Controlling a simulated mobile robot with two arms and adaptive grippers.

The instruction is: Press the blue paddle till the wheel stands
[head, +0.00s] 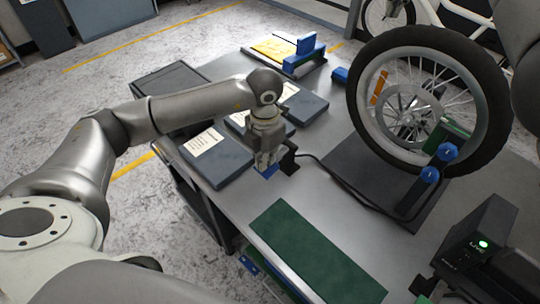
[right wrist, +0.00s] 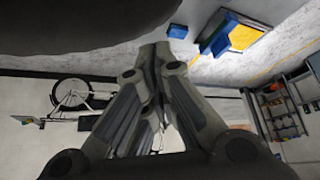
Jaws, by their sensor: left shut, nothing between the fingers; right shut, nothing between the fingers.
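The wheel (head: 490,70), with a black tyre and silver spokes, is held in a work stand at the right of the metal bench in the head view. Its spokes look sharp; I cannot tell from one frame whether it turns. The blue paddle (head: 269,172) shows only partly, beside a black bracket (head: 289,158) with a black cable. My left gripper (head: 266,162) points down with its fingers shut, right over the paddle and largely hiding it; I cannot tell if they touch. My right gripper (right wrist: 157,52) is shut and empty in the right wrist view, away from the bench.
Dark flat cases (head: 222,165) with paper labels lie left of and behind the paddle. A green mat (head: 310,250) lies in front. Blue knobs (head: 446,152) sit on the wheel stand. A black device (head: 480,245) with a green light stands at right.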

